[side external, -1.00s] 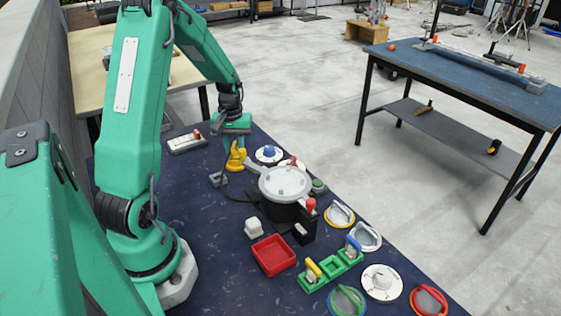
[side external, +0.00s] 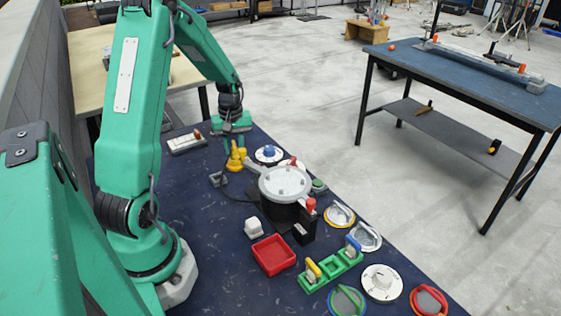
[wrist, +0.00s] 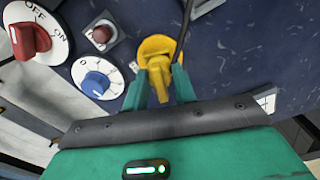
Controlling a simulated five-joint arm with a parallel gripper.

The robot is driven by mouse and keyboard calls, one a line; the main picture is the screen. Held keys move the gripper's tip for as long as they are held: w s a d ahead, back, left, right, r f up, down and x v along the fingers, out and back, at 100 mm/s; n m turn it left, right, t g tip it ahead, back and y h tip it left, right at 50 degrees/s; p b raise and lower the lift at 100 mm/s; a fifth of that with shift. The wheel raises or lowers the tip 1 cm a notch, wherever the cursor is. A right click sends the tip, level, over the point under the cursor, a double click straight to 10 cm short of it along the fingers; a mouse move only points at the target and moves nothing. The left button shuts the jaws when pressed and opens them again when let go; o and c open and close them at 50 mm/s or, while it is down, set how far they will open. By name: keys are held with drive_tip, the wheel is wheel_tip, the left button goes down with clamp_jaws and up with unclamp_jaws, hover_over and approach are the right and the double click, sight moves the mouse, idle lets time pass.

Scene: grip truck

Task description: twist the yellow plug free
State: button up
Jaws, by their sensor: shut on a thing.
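The yellow plug (side external: 236,158) is at the far end of the blue work surface, left of the pot. In the wrist view the yellow plug (wrist: 158,62) lies between the two green fingers of my gripper (wrist: 160,88). My gripper (side external: 231,143) is shut on the plug from above in the side view. A dark cord runs up from beside the plug in the wrist view. The plug's underside and whatever it sits in are hidden.
A blue dial (side external: 269,152) is just right of the plug. The lidded pot (side external: 285,185) stands nearer the camera. A red tray (side external: 273,254) and a green rack (side external: 331,271) are farther forward.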

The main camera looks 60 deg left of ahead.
drive_tip(key=shift+s+d+f+n, duration=0.15)
drive_tip(key=shift+f+n, duration=0.1)
drive_tip(key=shift+n, duration=2.45)
drive_tip(key=o, duration=0.6)
drive_tip(key=shift+o, duration=0.2)
